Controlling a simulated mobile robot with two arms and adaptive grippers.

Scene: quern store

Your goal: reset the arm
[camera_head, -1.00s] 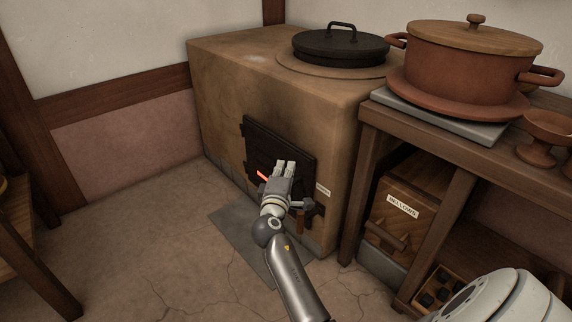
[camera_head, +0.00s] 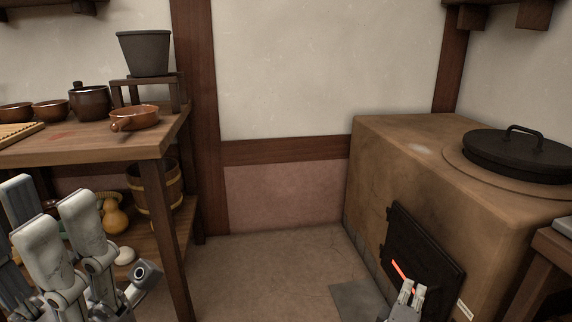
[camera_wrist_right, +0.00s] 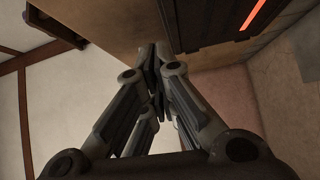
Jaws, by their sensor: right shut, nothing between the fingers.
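My right gripper (camera_head: 411,286) shows in the head view at the lower right, in front of the stove's dark door (camera_head: 428,252). Its light fingers are together with nothing between them. In the right wrist view, the fingers (camera_wrist_right: 155,68) meet at their tips and hold nothing. Most of the right arm lies below the head view. My left gripper (camera_head: 62,225) stands large at the lower left of the head view, its fingers pointing up. How far its jaws are apart is unclear, and I see nothing held in it.
The clay stove (camera_head: 375,165) with a black lid (camera_head: 520,155) stands at the right. A red-orange glow (camera_head: 400,270) shows at its door. A wooden table (camera_head: 90,150) with bowls and a dark pot (camera_head: 143,53) stands at the left. The floor (camera_head: 255,275) between is clear.

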